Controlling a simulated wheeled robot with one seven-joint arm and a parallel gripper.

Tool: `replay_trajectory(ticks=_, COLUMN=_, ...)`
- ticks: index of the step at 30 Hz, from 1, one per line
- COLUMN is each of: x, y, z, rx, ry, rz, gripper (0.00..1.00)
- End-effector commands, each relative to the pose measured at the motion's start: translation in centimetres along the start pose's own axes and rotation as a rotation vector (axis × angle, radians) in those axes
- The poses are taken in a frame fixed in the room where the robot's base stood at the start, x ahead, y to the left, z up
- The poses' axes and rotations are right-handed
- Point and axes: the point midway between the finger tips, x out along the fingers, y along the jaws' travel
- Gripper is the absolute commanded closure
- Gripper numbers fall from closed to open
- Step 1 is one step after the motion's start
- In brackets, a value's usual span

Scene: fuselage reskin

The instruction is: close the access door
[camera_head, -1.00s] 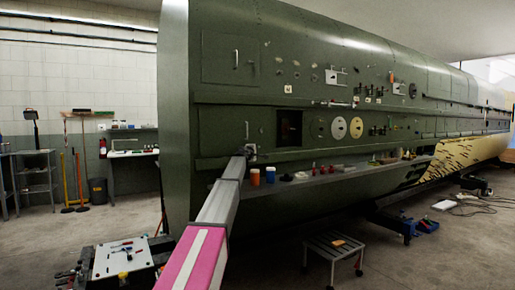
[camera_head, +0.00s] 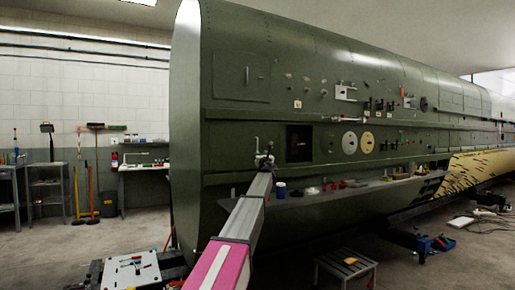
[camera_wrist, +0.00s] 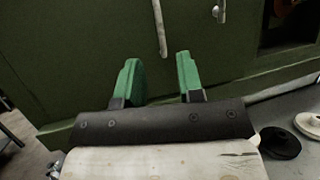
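The dark green access door (camera_head: 228,152) is a panel low on the fuselage side, left of a dark square opening (camera_head: 299,143). In the wrist view its surface (camera_wrist: 90,40) fills the background. A pale bar handle (camera_wrist: 160,28) hangs on it, just beyond the fingertips and roughly in line with the gap between them. A small metal latch (camera_wrist: 220,11) shows to its right. Whether the door stands slightly ajar I cannot tell. My gripper (camera_wrist: 160,75) has two green fingers set apart with nothing between them. In the head view my gripper (camera_head: 264,160) is in front of the panel.
A ledge (camera_head: 340,190) below the panel carries a blue cup (camera_head: 281,189) and several small items, just right of my arm. A stool (camera_head: 346,268) stands in front of the fuselage. A tool cart (camera_head: 132,270) is at lower left. Open floor lies between.

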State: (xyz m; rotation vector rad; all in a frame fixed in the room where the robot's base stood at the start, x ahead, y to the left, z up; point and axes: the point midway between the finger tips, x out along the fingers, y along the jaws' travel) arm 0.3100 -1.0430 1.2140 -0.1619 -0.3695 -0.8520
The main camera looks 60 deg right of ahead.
Motion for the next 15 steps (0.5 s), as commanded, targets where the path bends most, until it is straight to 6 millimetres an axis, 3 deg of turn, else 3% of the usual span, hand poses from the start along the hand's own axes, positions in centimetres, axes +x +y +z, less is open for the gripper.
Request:
replay_trajectory(ticks=8, x=1.7, y=0.0, z=0.0, rx=-0.011, ry=-0.002, rz=0.006, gripper=0.65)
replay_trajectory(ticks=15, x=5.6, y=0.0, z=0.1, rx=-0.009, ry=-0.002, rz=0.006, gripper=0.65)
